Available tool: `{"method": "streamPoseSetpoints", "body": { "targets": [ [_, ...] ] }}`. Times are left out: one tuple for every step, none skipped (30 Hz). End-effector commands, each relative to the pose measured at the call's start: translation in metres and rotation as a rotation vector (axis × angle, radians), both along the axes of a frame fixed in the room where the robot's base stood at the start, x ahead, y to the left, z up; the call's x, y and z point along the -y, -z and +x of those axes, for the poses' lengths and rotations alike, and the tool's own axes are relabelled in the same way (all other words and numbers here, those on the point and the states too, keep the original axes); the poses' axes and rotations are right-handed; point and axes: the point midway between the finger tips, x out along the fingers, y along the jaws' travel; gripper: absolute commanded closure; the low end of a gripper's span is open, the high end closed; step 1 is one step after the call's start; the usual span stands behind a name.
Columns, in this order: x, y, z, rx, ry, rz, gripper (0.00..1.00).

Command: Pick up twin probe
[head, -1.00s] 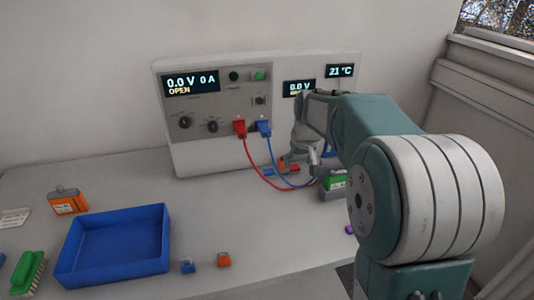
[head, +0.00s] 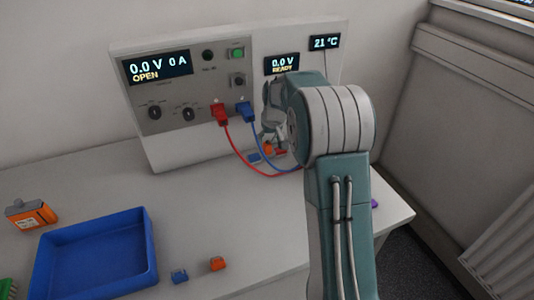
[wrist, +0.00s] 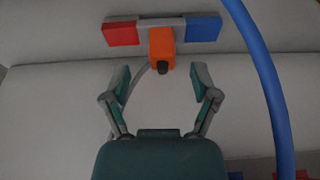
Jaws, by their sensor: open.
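The twin probe shows in the wrist view as an orange grip (wrist: 162,44) with a dark tip, on a grey bar between a red block (wrist: 121,33) and a blue block (wrist: 203,29). My gripper (wrist: 161,82) is open, with its two fingers spread to either side below the orange grip. The grip lies just beyond and between the fingertips, and nothing is held. In the head view the probe (head: 267,148) is small beside the cycler's base, and my arm partly hides my gripper.
The battery cycler (head: 180,110) stands behind, with a red plug (head: 220,114) and a blue plug (head: 246,111) whose cables loop near my gripper. A blue cable (wrist: 262,75) crosses the wrist view at right. A blue tray (head: 150,240) and small blocks lie at front left.

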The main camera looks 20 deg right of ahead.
Motion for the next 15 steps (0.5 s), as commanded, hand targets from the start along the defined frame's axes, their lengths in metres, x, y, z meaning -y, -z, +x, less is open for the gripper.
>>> {"method": "streamPoseSetpoints", "body": {
  "targets": [
    [0.000,0.005,0.002,-0.002,0.000,0.001,0.23],
    [-0.001,0.008,0.003,-0.003,0.000,0.001,0.23],
    [-0.001,0.014,0.005,-0.004,0.000,0.001,0.23],
    [-0.001,0.019,0.007,-0.004,0.000,0.001,0.23],
    [-0.001,0.023,0.010,-0.004,0.000,0.001,0.23],
    [-0.001,0.029,0.013,-0.003,0.000,0.001,0.23],
    [-0.001,0.033,0.014,-0.004,0.000,0.001,0.23],
    [-0.001,0.037,0.015,-0.004,0.000,0.001,0.23],
    [-0.001,0.041,0.016,-0.002,0.000,0.001,0.23],
    [-0.001,0.044,0.017,-0.001,0.000,0.000,0.23],
    [-0.001,0.046,0.018,-0.001,0.000,0.000,0.23],
    [-0.001,0.048,0.018,-0.001,0.000,0.000,0.23],
    [-0.001,0.049,0.018,-0.001,0.000,0.000,0.23],
    [-0.001,0.049,0.018,-0.001,0.000,0.000,0.23],
    [-0.001,0.049,0.018,0.000,0.000,0.000,0.23]
  ]
}}
